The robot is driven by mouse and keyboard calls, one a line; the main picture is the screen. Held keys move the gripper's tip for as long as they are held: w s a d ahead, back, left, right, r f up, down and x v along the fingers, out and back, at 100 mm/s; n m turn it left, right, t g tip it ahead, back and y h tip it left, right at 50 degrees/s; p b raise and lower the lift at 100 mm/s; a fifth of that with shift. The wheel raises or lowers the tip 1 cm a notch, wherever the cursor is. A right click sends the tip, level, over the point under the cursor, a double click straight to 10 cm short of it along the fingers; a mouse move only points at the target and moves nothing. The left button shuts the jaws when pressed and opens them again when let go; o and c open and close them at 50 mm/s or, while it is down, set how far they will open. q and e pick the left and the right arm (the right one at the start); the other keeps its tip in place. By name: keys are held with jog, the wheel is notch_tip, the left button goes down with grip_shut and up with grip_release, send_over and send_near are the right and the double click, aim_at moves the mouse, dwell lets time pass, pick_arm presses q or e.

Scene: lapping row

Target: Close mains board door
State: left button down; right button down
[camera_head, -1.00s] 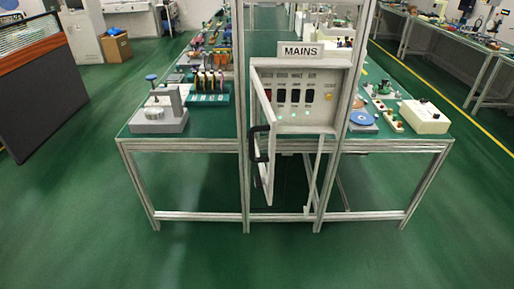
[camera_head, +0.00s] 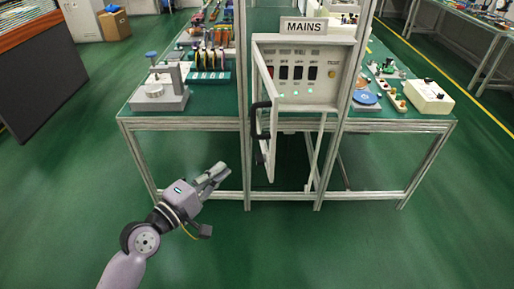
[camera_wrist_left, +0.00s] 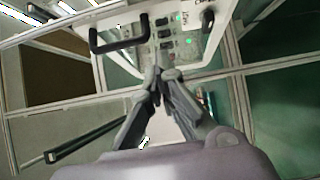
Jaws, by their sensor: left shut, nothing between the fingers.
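The mains board (camera_head: 305,75) is a pale panel with switches and green lights under a MAINS sign, mounted on the front frame of the bench. Its framed door (camera_head: 267,150) is hinged at the left side and stands open toward me. A black handle (camera_head: 259,120) is on the door; it also shows in the left wrist view (camera_wrist_left: 119,45). My left gripper (camera_head: 220,172) is shut and empty, low and left of the door, apart from it. In the left wrist view its fingertips (camera_wrist_left: 163,70) point toward the board. My right gripper is not in view.
The bench (camera_head: 190,124) carries a grey press-like device (camera_head: 158,92), a rack of tools (camera_head: 208,72) and a cream box (camera_head: 428,96). Its aluminium legs and lower rail stand near my left gripper. Green floor in front is free.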

pick_arm(q)
jog(key=s+d+p+x, duration=0.1)
jog(key=d+p+x, duration=0.1)
jog(key=x, duration=1)
jog(key=shift+d+p, duration=0.2)
jog(key=shift+p, duration=0.2)
jog(key=shift+s, duration=0.1)
